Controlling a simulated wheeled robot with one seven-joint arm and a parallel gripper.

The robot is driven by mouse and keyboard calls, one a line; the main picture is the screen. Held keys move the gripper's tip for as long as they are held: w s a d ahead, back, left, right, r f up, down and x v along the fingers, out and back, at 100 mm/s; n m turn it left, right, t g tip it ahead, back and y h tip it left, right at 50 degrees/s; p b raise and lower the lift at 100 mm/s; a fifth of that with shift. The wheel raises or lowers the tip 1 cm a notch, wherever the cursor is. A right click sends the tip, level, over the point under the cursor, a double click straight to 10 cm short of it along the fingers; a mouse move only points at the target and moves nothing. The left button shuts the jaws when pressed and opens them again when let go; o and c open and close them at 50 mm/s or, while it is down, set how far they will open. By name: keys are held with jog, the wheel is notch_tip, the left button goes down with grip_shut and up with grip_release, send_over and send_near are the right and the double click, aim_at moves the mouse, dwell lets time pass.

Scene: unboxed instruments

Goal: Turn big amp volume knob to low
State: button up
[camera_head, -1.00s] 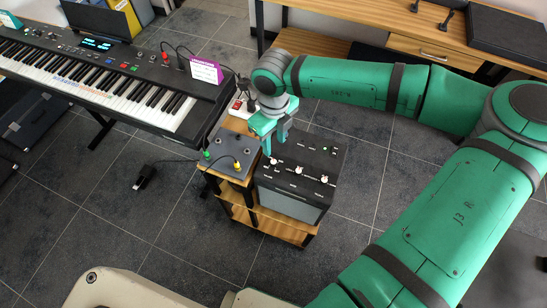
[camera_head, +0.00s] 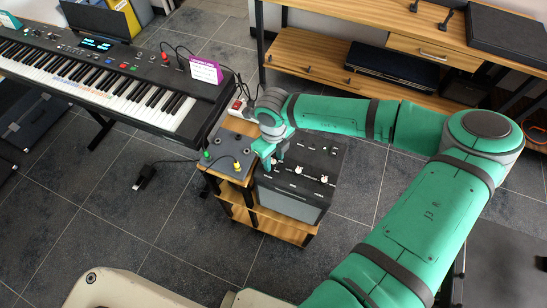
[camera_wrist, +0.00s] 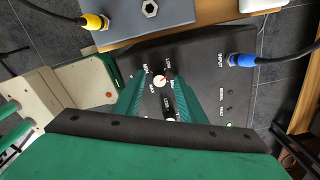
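The big amp (camera_head: 290,204) is a dark box with a grey front on a wooden stand. Its black top carries several white knobs, with two visible in the head view, a middle one (camera_head: 298,170) and a right one (camera_head: 324,179). My gripper (camera_head: 272,166) is over the left part of the amp top and hides the leftmost knob there. In the wrist view, my green fingers (camera_wrist: 160,88) stand open on either side of a white knob (camera_wrist: 161,80) with a red mark. Gaps show between the knob and both fingers. A label beside it reads LOW.
A grey pedal-like box (camera_head: 232,154) with green and yellow plugs sits beside the amp on the stand. A blue plug (camera_wrist: 242,60) is in the amp's input. The keyboard (camera_head: 110,78) stands at left, and a wooden desk (camera_head: 330,78) behind my arm.

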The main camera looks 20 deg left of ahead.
aim_at(274, 162)
grip_shut()
jog(key=shift+n, duration=2.2)
grip_release()
notch_tip(274, 162, up, 11)
